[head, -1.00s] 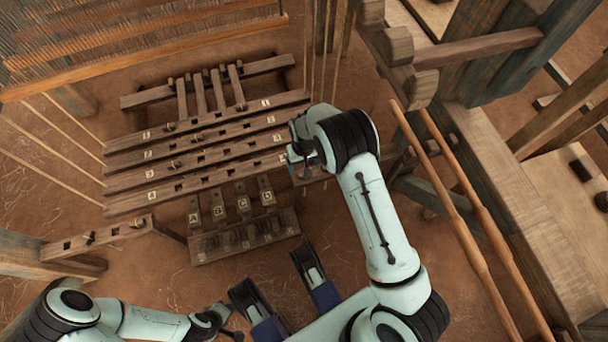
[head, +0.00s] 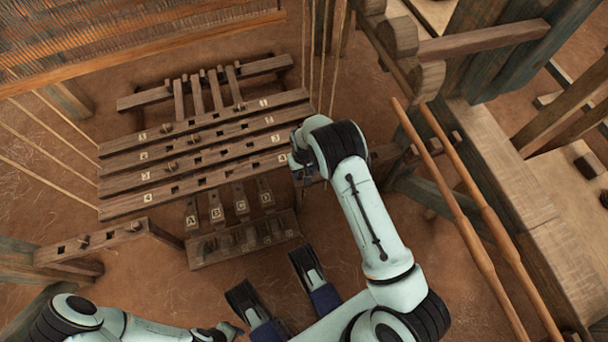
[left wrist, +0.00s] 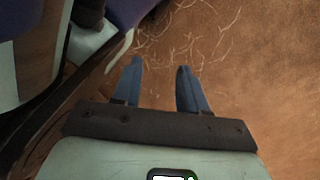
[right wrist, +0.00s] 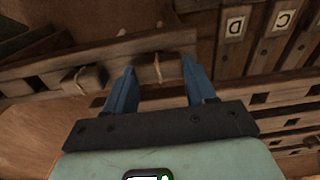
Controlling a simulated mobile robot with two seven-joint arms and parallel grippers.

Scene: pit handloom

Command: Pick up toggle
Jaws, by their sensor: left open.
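A wooden toggle (right wrist: 158,68) with a pale cord band sits in a wooden side bar (right wrist: 120,52). In the right wrist view it shows between the fingertips of my right gripper (right wrist: 160,64); I cannot tell whether they touch it. A second toggle (right wrist: 85,78) sits further left on that bar. In the head view my right gripper (head: 298,168) is at the right end of the numbered bars, and my arm hides the near toggle. My left gripper (left wrist: 160,66) is open and empty over the bare earth floor.
Several numbered slotted bars (head: 200,155) lie left of my right gripper. Lettered pedals (head: 216,208) stand below them, and another bar with toggles (head: 110,236) is at left. Two round poles (head: 470,220) and the timber frame are on the right.

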